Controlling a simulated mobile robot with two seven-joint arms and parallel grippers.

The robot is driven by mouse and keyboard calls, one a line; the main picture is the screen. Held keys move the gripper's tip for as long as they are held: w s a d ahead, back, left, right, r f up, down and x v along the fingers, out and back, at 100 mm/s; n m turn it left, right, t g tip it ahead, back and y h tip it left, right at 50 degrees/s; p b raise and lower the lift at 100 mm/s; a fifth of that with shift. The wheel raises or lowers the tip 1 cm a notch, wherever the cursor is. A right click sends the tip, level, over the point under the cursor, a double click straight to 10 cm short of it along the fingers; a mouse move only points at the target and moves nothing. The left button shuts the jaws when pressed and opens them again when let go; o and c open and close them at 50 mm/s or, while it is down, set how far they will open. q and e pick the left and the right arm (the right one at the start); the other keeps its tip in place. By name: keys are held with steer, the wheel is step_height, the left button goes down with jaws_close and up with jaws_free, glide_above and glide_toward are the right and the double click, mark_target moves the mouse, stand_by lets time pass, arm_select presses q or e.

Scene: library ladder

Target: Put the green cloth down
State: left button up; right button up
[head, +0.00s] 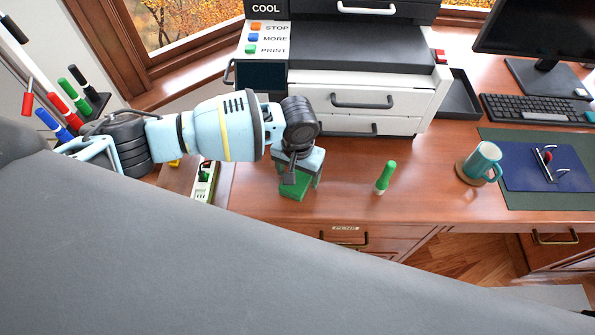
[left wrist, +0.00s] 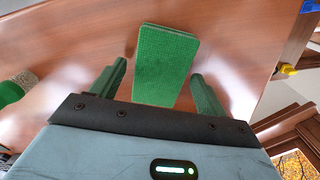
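The green cloth (head: 294,188) is a small flat folded rectangle on the wooden desk, near its front edge and in front of the printer. My left gripper (head: 299,180) points down right above it, partly covering it in the head view. In the left wrist view the cloth (left wrist: 167,62) shows between and beyond the two spread green fingers (left wrist: 157,72). A gap shows on each side, so the gripper is open and not holding it. Whether the fingertips touch the desk is unclear. My right gripper is not in view.
A blue mug (head: 482,161) on a coaster is further right, beside a desk mat (head: 520,196). The printer (head: 360,80) stands behind. A narrow tray (head: 204,182) is to the left.

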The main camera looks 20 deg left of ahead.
mark_target(298, 177)
arm_select(q)
steer(key=shift+r, duration=0.1)
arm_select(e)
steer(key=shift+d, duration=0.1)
arm_select(q)
step_height(298, 177, up, 12)
steer(key=p, duration=0.1)
steer(key=shift+p, duration=0.3)
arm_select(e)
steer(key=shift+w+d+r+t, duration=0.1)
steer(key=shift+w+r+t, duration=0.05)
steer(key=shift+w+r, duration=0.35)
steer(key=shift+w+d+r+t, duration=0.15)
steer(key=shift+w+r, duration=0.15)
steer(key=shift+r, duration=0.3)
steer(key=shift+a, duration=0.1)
